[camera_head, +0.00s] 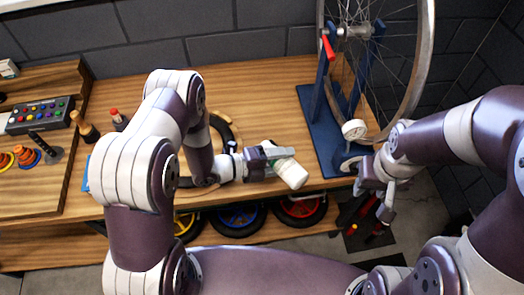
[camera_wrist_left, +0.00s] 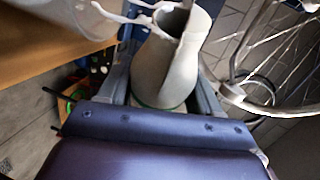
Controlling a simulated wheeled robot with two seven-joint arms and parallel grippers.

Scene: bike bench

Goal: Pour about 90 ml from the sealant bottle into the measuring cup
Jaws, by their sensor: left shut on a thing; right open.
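My left gripper (camera_head: 268,160) is shut on the white sealant bottle (camera_head: 291,174), held tipped near the bench's front edge. In the left wrist view the bottle (camera_wrist_left: 168,65) sits between the fingers, with a green band low on it and its open mouth at the top. White streaks of liquid run from the mouth toward the left. A pale see-through vessel, seemingly the measuring cup (camera_wrist_left: 60,18), is cut off at the upper left there; its liquid level cannot be read. I cannot make out the cup in the head view. My right gripper (camera_head: 374,198) is open and empty, right of the bottle.
A bike wheel (camera_head: 425,60) stands in a blue truing stand (camera_head: 322,130), with a round dial (camera_head: 354,130) close to my right gripper. A button box (camera_head: 38,116) and stacked rings (camera_head: 22,157) lie at left. Small wheels (camera_head: 300,208) sit below the bench top. The back middle is clear.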

